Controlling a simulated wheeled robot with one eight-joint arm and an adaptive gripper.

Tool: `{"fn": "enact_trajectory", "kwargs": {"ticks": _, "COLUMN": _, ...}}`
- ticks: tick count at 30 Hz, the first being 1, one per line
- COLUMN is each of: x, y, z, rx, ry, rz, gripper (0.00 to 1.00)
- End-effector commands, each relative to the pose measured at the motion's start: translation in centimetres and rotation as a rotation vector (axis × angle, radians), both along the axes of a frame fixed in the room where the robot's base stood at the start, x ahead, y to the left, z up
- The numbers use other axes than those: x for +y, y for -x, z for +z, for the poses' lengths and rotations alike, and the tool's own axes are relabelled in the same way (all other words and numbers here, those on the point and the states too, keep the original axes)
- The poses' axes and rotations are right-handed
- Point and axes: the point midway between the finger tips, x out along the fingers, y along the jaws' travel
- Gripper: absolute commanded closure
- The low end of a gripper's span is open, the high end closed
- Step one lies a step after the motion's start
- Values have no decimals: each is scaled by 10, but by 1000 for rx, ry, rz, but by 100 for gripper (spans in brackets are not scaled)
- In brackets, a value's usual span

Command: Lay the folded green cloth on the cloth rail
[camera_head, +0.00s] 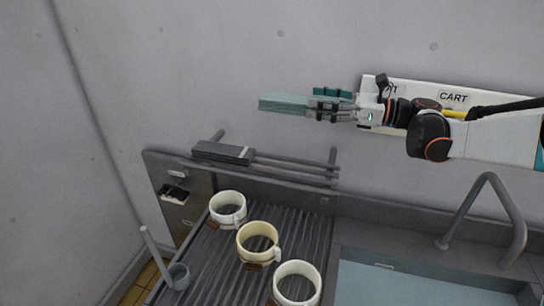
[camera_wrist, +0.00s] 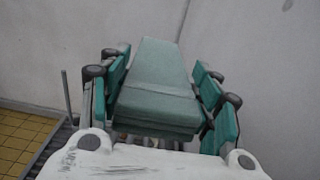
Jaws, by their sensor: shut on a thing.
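The folded green cloth (camera_head: 283,103) is a flat, pale green slab held out level in front of the grey wall. My gripper (camera_head: 328,104) is shut on its right end, and the left end sticks out free. In the wrist view the cloth (camera_wrist: 158,75) lies between the green finger pads and points away from me. The cloth rail (camera_head: 297,168), with two grey bars between short posts, stands below the cloth at the back of the counter. The cloth is well above the rail and apart from it. A dark grey folded thing (camera_head: 223,152) covers the rail's left part.
Three mugs, white (camera_head: 228,195), cream (camera_head: 258,230) and white (camera_head: 297,268), stand on the ribbed drainboard (camera_head: 215,255) before the rail. A sink (camera_head: 400,287) and tap (camera_head: 508,205) are at right. The rail's right part is bare.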

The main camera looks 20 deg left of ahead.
Motion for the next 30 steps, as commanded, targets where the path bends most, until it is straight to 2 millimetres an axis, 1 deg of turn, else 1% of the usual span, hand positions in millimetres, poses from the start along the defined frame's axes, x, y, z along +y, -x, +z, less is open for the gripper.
{"fn": "enact_trajectory", "kwargs": {"ticks": 2, "x": 0, "y": 0, "z": -9, "rx": 0, "ry": 0, "rz": 1, "gripper": 79}}
{"fn": "enact_trajectory", "kwargs": {"ticks": 5, "x": 0, "y": 0, "z": -30, "rx": 0, "ry": 0, "rz": 1, "gripper": 79}}
{"fn": "enact_trajectory", "kwargs": {"ticks": 15, "x": 0, "y": 0, "z": -113, "rx": 0, "ry": -1, "rz": 0, "gripper": 79}}
{"fn": "enact_trajectory", "kwargs": {"ticks": 18, "x": 0, "y": 0, "z": -133, "rx": 0, "ry": -1, "rz": -1, "gripper": 79}}
{"fn": "enact_trajectory", "kwargs": {"ticks": 21, "x": 0, "y": 0, "z": -147, "rx": 0, "ry": -1, "rz": -1, "gripper": 79}}
{"fn": "enact_trajectory", "kwargs": {"ticks": 28, "x": 0, "y": 0, "z": -161, "rx": 0, "ry": -1, "rz": -1, "gripper": 79}}
{"fn": "enact_trajectory", "kwargs": {"ticks": 30, "x": 0, "y": 1, "z": -169, "rx": 0, "ry": 0, "rz": -1, "gripper": 79}}
